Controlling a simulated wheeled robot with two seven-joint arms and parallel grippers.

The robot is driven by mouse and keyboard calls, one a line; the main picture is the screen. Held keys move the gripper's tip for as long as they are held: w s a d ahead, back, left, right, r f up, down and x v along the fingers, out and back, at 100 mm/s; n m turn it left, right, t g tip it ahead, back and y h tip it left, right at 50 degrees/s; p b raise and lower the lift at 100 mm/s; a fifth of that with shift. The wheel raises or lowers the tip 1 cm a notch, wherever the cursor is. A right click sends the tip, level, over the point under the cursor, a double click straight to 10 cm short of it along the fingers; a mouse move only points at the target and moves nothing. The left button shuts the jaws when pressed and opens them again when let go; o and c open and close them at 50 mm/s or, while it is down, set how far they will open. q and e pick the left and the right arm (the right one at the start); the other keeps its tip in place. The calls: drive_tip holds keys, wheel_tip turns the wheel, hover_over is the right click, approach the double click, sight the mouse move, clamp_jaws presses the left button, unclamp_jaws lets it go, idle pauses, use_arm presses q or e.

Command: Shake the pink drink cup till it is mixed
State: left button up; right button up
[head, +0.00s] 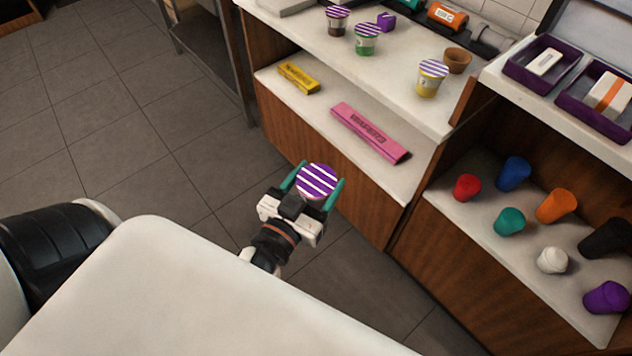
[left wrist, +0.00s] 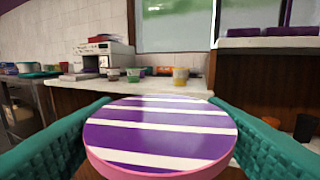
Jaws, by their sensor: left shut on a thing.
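The pink drink cup (head: 317,181) shows from above as a purple-and-white striped lid. In the left wrist view the cup's lid (left wrist: 160,132) has a pink rim, and the cup's body is hidden below it. My left gripper (head: 318,183) is shut on the cup, with one teal finger on each side. It holds the cup in the air in front of the counter, over the floor. My right gripper is not in view.
Striped-lid cups, such as a yellow one (head: 431,79) and a green one (head: 366,40), stand on the counter (head: 300,20). A lower shelf holds a pink box (head: 370,132) and a yellow box (head: 298,78). Colored cups stand in the right cabinet, including a red one (head: 467,187).

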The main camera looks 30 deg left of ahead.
use_arm(q)
wheel_tip(320, 180, down, 3)
drive_tip(key=shift+a+f, duration=0.1)
wheel_tip(320, 180, up, 4)
drive_tip(key=shift+r, duration=0.15)
wheel_tip(320, 180, down, 5)
drive_tip(key=shift+r, duration=0.2)
wheel_tip(320, 180, up, 5)
drive_tip(key=shift+r, duration=0.15)
drive_tip(key=shift+f, duration=0.2)
